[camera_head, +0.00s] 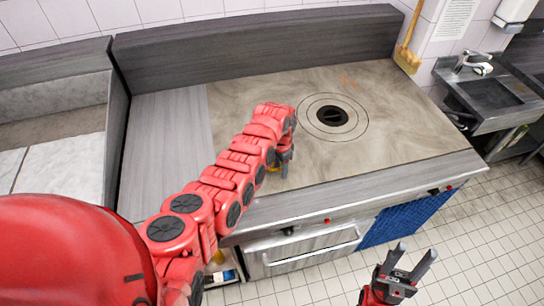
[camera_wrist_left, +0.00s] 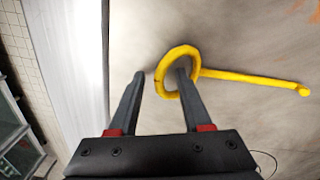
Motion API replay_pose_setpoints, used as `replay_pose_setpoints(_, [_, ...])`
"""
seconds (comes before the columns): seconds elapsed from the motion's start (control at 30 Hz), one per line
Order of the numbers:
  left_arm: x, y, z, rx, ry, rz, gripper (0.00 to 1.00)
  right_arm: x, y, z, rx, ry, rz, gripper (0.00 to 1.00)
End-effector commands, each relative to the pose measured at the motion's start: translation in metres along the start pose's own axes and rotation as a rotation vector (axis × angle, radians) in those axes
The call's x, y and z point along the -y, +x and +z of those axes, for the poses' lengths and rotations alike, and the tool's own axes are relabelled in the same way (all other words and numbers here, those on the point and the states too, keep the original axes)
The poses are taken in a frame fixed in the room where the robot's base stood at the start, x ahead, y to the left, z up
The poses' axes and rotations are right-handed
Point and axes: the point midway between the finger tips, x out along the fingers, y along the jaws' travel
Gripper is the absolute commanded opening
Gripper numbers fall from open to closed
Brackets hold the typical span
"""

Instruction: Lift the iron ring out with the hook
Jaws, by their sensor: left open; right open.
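The hook (camera_wrist_left: 245,76) is a yellow rod with a round loop at one end. It lies on the grey stove top in the left wrist view. My left gripper (camera_wrist_left: 160,76) is open at the loop, one finger overlapping the loop's opening and the other outside it. I cannot tell whether that finger is inside the loop or above it. In the head view my left gripper (camera_head: 286,165) is low over the front of the stove top and mostly hides the hook. The iron ring (camera_head: 358,122) lies flat around the dark centre of the plate. My right gripper (camera_head: 414,252) is open and empty.
The stove top (camera_head: 408,135) is otherwise bare, with a raised back panel (camera_head: 260,42). A blue cloth (camera_head: 405,220) hangs in front beside a drawer (camera_head: 303,248). A sink (camera_head: 490,96) stands at the right. My right gripper is over open tiled floor.

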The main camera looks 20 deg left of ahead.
Motion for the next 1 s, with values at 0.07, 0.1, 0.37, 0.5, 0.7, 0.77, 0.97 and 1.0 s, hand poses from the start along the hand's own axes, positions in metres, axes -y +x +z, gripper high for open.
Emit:
replay_pose_setpoints(0.07, [0.0001, 0.0, 0.0001, 0.0, 0.0, 0.0, 0.45, 0.0, -0.0002, 0.0, 0.0, 0.0, 0.0, 0.5])
replay_pose_setpoints(0.1, [0.0, 0.0, 0.0001, 0.0, 0.0, 0.0, 0.38, 0.0, -0.0002, 0.0, 0.0, 0.0, 0.0, 0.5])
replay_pose_setpoints(0.37, [0.0, -0.0001, 0.0002, 0.001, 0.0, 0.001, 0.0, 0.0, -0.0002, 0.0, 0.0, 0.0, 0.0, 0.5])
replay_pose_setpoints(0.5, [0.0, -0.0001, 0.0003, 0.001, 0.0, 0.001, 0.0, 0.0, -0.0002, 0.0, 0.0, 0.0, 0.0, 0.5])
replay_pose_setpoints(0.7, [0.0001, -0.0001, 0.0003, 0.001, 0.0, 0.001, 0.0, 0.0, -0.0001, 0.0, 0.0, 0.0, 0.0, 0.5])
replay_pose_setpoints(0.77, [0.0001, -0.0001, 0.0003, 0.001, 0.0, 0.001, 0.0, 0.0, -0.0002, 0.0, 0.0, 0.0, 0.0, 0.5])
replay_pose_setpoints(0.97, [0.0001, -0.0001, 0.0003, 0.001, 0.0, 0.001, 0.0, 0.0, -0.0002, 0.0, 0.0, 0.0, 0.0, 0.5])
replay_pose_setpoints(1.0, [0.0001, -0.0001, 0.0003, 0.001, 0.0, 0.001, 0.0, 0.0, -0.0002, 0.0, 0.0, 0.0, 0.0, 0.5])
